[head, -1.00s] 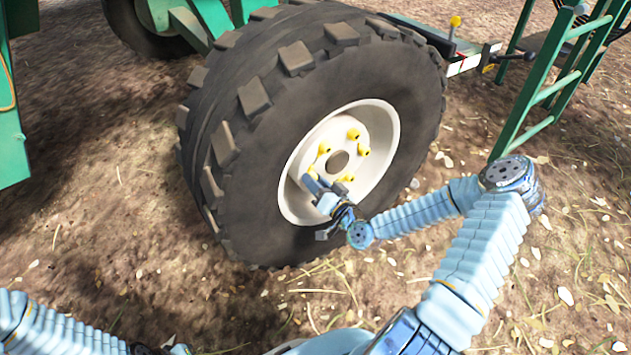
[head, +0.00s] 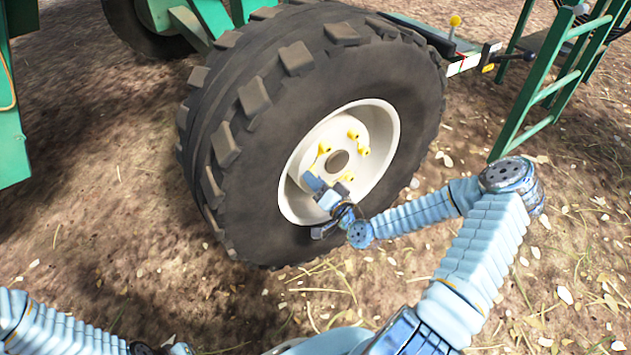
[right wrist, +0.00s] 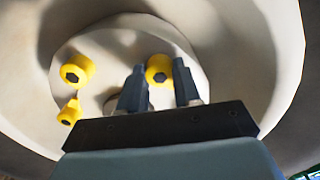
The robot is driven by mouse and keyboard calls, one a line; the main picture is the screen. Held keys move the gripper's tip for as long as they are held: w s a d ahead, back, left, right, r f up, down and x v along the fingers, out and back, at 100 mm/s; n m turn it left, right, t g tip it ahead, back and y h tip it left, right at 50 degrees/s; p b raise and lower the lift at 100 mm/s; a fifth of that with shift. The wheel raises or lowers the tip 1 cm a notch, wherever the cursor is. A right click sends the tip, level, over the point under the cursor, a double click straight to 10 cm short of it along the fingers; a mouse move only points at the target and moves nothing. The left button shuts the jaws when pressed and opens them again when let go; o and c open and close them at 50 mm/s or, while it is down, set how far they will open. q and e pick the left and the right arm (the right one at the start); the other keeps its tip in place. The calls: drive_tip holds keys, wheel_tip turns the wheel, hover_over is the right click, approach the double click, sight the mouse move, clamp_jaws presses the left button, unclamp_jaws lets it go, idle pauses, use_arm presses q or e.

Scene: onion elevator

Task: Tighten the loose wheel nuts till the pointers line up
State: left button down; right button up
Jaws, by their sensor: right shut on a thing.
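The wheel's pale rim (head: 297,165) faces me, with several yellow wheel nuts, such as this upper nut (head: 353,134), around the hub hole (head: 338,160). At least one nut has a pointed yellow tab, the pointer (right wrist: 74,102). My right gripper (head: 327,183) is at the lower left of the hub. In the right wrist view its two dark fingers stand on either side of a yellow nut (right wrist: 158,69), shut on it. Its pointer is hidden, so I cannot tell how it lines up. My left arm shows at the lower left, but its gripper is not visible.
The big black tyre (head: 240,150) surrounds the rim. A green ladder frame (head: 530,110) stands to the right, and a green machine panel (head: 12,140) stands at the left. The bare ground in front of the wheel is clear apart from leaves and straw.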

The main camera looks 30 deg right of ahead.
drive_tip(key=o, duration=1.1)
drive_tip(key=shift+c, duration=0.2)
drive_tip(key=shift+s, duration=0.1)
drive_tip(key=s+d+p, duration=0.1)
drive_tip(key=s+p, duration=0.2)
drive_tip(key=s, duration=1)
drive_tip(key=shift+s, duration=0.35)
drive_tip(key=a+f+n+g+y+p, duration=0.2)
drive_tip(key=a+f+g, duration=0.25)
drive_tip(key=a, duration=0.35)
drive_tip(key=a+f+n+g+y+p, duration=0.1)
drive_tip(key=a+f+n+g+y, duration=0.1)
drive_tip(key=a+f+g, duration=0.4)
drive_tip(key=s+a+n+g+h+p, duration=0.1)
drive_tip(key=s+a+n+g+p, duration=0.2)
drive_tip(key=s+a+g, duration=0.3)
drive_tip(key=shift+s+a+g, duration=0.35)
drive_tip(key=shift+s+a, duration=0.5)
drive_tip(key=shift+s, duration=0.2)
